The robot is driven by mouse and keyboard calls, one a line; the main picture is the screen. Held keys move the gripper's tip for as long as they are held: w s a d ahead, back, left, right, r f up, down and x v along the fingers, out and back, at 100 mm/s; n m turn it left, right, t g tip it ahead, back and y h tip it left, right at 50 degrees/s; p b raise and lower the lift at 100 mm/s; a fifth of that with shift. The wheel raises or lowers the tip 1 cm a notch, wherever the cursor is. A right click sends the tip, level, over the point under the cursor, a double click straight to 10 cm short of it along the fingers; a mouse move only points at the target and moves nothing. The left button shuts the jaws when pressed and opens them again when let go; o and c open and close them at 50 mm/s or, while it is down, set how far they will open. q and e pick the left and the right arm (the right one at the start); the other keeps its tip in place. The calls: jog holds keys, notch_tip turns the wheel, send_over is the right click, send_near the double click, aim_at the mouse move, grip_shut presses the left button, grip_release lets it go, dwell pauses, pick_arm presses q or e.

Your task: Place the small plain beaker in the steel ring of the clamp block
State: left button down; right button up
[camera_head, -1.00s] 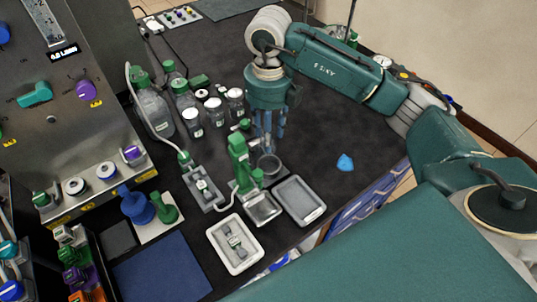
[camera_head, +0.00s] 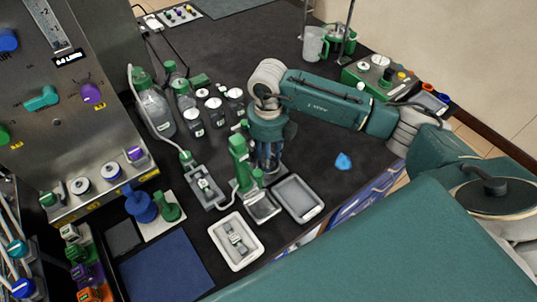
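My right gripper (camera_head: 268,160) points straight down just right of the green upright stand (camera_head: 240,158). Its fingers reach down around a small clear round vessel, apparently the small plain beaker, now mostly hidden by them. I cannot tell whether the fingers touch or grip it. I cannot make out the steel ring of the clamp block with certainty; it may be hidden behind the gripper and stand. My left gripper is not in view.
A grey tray (camera_head: 322,208) and a white tray (camera_head: 258,253) lie near the front edge. Capped bottles (camera_head: 196,124) stand to the left of the gripper. A clear handled jug (camera_head: 314,44) stands at the back.

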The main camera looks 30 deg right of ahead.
jog(key=o, duration=0.8)
jog(key=shift+f, duration=0.15)
jog(key=shift+r, duration=0.7)
notch_tip(320, 180, up, 11)
jog(key=b, duration=0.3)
jog(key=shift+b, duration=0.3)
